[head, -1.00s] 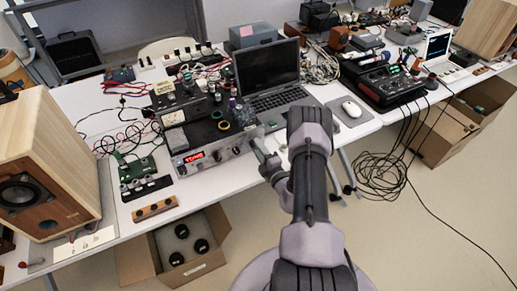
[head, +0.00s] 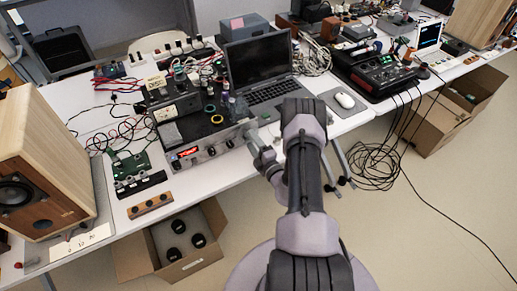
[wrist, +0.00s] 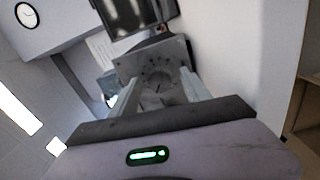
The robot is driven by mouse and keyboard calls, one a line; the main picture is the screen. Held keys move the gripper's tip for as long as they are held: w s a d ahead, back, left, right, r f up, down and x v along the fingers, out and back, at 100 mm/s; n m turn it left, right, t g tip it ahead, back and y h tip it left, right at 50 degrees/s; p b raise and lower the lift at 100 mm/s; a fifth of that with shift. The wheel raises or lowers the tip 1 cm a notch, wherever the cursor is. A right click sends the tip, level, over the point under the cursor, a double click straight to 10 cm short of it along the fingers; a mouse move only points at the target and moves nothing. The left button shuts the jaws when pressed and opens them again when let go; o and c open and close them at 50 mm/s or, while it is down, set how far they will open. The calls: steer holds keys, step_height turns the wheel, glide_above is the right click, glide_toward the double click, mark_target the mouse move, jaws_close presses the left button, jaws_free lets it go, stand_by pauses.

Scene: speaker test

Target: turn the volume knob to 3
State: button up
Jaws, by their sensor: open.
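The amplifier (head: 193,162), a silver-fronted unit with a red lit display (head: 187,153) and several front knobs, stands at the table's front edge in the head view. My gripper (head: 253,138) is at the right end of its front panel. In the wrist view, my gripper (wrist: 160,78) is open, with one finger on each side of a round grey knob (wrist: 158,82) ringed by dial marks on a grey panel (wrist: 130,67). The knob carries a dark pointer line. The dial numbers are too small to read. I cannot tell whether the fingers touch the knob.
A laptop (head: 257,60) and mouse (head: 344,100) lie behind and right of the amplifier. A green circuit board (head: 131,166) and wooden speaker (head: 45,150) stand left. An open cardboard box (head: 137,262) is on the floor below. Cables (head: 372,165) hang at right.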

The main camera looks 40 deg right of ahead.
steer(key=p+v, duration=0.3)
steer(key=v, duration=1.4)
steer(key=shift+w+a+r, duration=0.1)
